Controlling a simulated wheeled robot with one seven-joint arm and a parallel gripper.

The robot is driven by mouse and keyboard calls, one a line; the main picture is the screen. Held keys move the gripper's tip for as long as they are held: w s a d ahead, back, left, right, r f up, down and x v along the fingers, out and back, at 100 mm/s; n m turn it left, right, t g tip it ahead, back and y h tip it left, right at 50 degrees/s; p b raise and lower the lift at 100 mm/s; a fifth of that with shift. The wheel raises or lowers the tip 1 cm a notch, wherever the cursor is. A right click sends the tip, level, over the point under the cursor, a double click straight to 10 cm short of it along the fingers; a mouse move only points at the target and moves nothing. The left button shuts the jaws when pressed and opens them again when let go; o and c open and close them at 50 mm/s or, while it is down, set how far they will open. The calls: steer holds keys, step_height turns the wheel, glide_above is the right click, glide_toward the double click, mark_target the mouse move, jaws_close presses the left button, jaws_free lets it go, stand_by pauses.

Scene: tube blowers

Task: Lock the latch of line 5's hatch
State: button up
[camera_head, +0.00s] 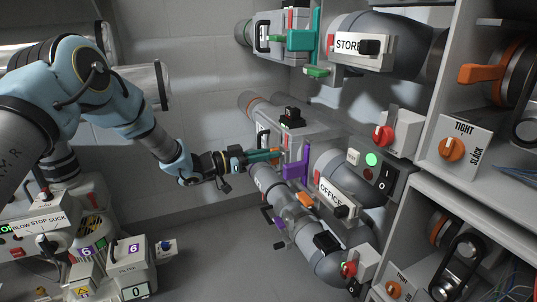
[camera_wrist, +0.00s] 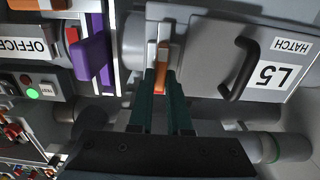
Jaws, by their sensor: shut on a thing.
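The hatch of line 5 (camera_wrist: 205,55) shows upside down in the wrist view, a grey panel with a black handle (camera_wrist: 238,68) and an "L5 HATCH" label (camera_wrist: 287,72). Its orange latch (camera_wrist: 162,58) stands at the panel's edge next to the grey pipe. My gripper (camera_wrist: 160,82) has dark green fingers, one on each side of the latch, and is shut on it. In the head view my gripper (camera_head: 270,155) reaches the pipe from the left; the fingers partly cover the latch and hatch there. I cannot tell whether the latch is fully seated.
A purple lever (camera_head: 297,162) stands just right of my gripper; it also shows in the wrist view (camera_wrist: 93,58). The "OFFICE" unit (camera_head: 334,197) and a panel with a lit green button (camera_head: 371,159) are farther right. A lower pipe (camera_head: 298,218) runs below. Open floor (camera_head: 210,240) lies left.

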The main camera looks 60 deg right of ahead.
jaws_close()
steer(key=m+b, duration=0.6)
steer(key=s+f+m+b, duration=0.1)
steer(key=m+b, duration=0.2)
steer(key=shift+a+m, duration=0.35)
steer(key=shift+m, duration=0.05)
steer(key=m+b, duration=0.4)
steer(key=b, duration=0.1)
steer(key=shift+f, duration=0.3)
steer(key=m+b, duration=0.4)
steer(key=shift+a, duration=0.1)
steer(key=shift+b, duration=0.35)
steer(key=o, duration=0.7)
jaws_free()
steer(key=shift+r, duration=0.1)
